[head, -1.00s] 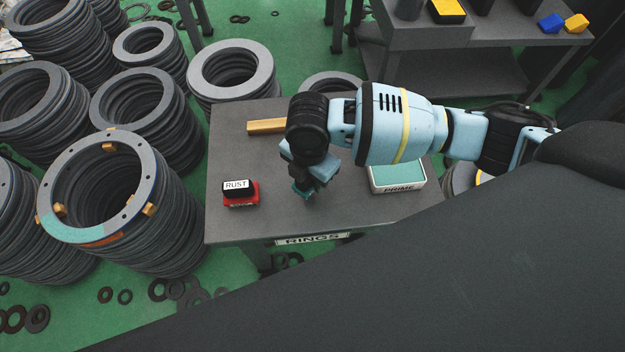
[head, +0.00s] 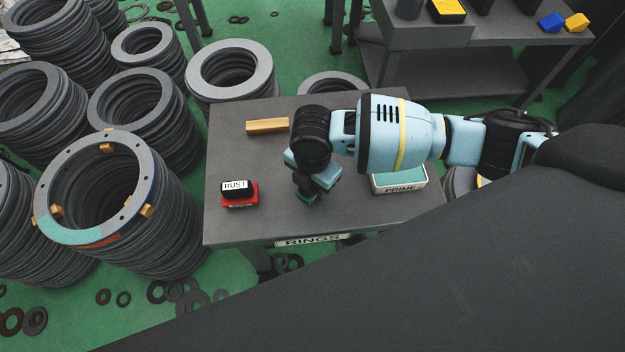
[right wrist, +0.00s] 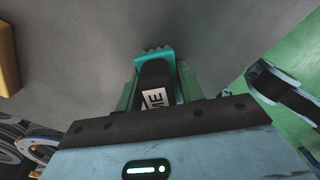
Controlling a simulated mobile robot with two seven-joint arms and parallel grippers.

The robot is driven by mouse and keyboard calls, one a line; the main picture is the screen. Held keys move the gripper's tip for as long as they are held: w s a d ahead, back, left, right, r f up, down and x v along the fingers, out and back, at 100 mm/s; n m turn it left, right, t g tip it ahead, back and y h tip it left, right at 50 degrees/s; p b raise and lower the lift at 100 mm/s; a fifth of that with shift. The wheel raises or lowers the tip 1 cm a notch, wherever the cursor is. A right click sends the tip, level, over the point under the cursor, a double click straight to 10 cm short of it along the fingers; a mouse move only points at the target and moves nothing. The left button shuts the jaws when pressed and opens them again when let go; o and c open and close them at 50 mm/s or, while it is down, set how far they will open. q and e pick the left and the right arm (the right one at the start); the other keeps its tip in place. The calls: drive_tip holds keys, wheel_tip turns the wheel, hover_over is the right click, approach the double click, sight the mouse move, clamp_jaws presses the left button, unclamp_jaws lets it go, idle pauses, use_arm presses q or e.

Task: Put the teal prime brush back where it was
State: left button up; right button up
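The teal prime brush (right wrist: 156,70) shows in the right wrist view, with a teal head, a dark handle and a white label partly reading "ME". My right gripper (right wrist: 160,88) has its green fingers on both sides of the brush and looks shut on it. In the head view my right gripper (head: 308,194) points down over the grey table (head: 270,220), between the red rust brush (head: 239,195) and the prime tray (head: 399,180). The brush is hidden there by my gripper. Its height over the table is hard to tell. My left gripper is not in view.
The prime tray has a teal inside and is partly covered by my right arm. A brass bar (head: 267,126) lies toward the table's back. Ring stacks (head: 130,215) stand left of the table.

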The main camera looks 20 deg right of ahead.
drive_tip(key=o, duration=0.5)
drive_tip(key=shift+c, duration=0.2)
drive_tip(key=shift+r, duration=0.15)
wheel_tip(320, 180, up, 11)
drive_tip(key=shift+f+p, duration=0.1)
drive_tip(key=shift+p, duration=1.15)
drive_tip(key=shift+r, duration=0.65)
